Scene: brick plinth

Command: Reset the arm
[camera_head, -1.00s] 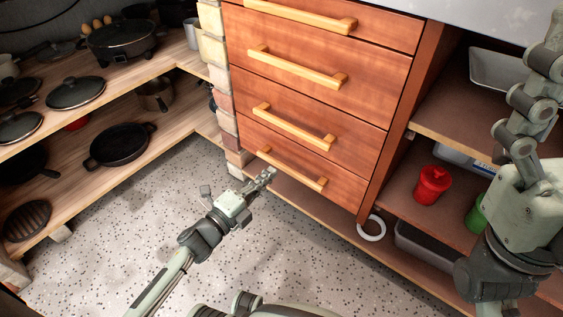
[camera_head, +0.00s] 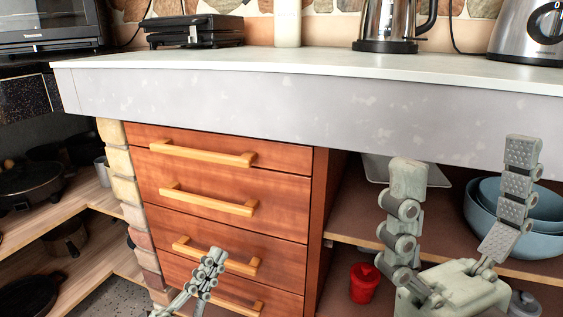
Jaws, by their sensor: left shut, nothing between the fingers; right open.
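My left gripper (camera_head: 210,268) is at the lower left of the head view, in front of the lower drawers of the wooden drawer unit (camera_head: 230,225). Its fingers are together and hold nothing. My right gripper (camera_head: 462,195) is large and near at the lower right, its fingers pointing up and spread wide with nothing between them. It stands in front of the open shelves. All the drawers that show look closed. My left arm below the wrist is mostly out of the picture.
A pale countertop (camera_head: 300,95) runs above the drawers, with a kettle (camera_head: 390,22), a toaster (camera_head: 530,32) and a black grill (camera_head: 193,30). Blue bowls (camera_head: 535,205) and a red canister (camera_head: 364,283) sit on the right shelves. Pans stand on the left shelves (camera_head: 98,198).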

